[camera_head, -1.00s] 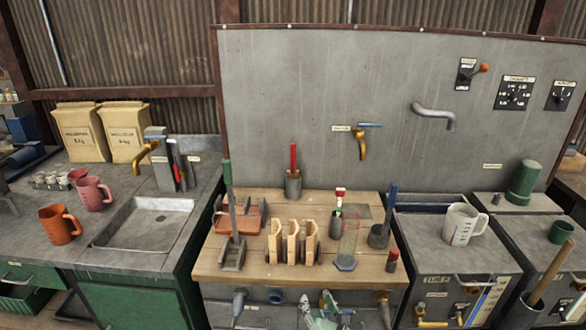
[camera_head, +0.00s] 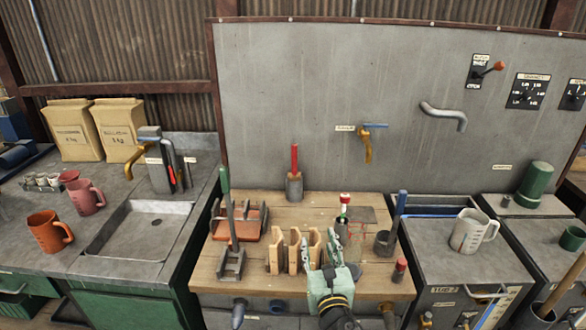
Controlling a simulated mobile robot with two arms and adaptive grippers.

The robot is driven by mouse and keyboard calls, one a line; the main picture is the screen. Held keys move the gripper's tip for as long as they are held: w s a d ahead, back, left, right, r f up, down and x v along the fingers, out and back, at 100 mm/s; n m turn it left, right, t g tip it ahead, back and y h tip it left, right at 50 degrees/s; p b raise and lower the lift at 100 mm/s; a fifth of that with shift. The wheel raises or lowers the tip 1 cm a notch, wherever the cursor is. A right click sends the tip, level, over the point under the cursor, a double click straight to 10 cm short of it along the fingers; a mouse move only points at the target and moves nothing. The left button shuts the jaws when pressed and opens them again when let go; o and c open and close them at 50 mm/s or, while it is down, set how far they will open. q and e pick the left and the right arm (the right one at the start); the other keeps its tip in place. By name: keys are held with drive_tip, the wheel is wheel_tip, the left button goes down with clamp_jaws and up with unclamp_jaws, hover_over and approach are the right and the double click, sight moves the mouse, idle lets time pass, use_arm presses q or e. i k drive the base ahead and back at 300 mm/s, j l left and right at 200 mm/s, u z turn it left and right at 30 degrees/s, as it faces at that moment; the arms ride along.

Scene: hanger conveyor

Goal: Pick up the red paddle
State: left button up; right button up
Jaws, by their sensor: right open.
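The red paddle (camera_head: 294,158) stands upright in a grey holder (camera_head: 294,188) at the back of the wooden bench top, with its red handle up. Its lower end is hidden inside the holder. My right gripper (camera_head: 320,248) is over the front part of the bench, just right of the wooden slotted rack. It is nearer the camera than the paddle and to its right, apart from it. Its two fingers are spread and nothing shows between them. My left gripper is not in view.
A red-capped item (camera_head: 345,199) and a blue-handled tool (camera_head: 400,205) in a grey holder are to the right. A green-handled tool (camera_head: 225,183) and orange tray (camera_head: 254,221) are left. The bench beside the red paddle's holder is clear.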

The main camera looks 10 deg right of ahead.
sight(294, 175)
drive_tip(key=i+l, duration=0.1)
drive_tip(key=i, duration=0.55)
drive_tip(key=i+l, duration=0.15)
drive_tip(key=i, duration=0.45)
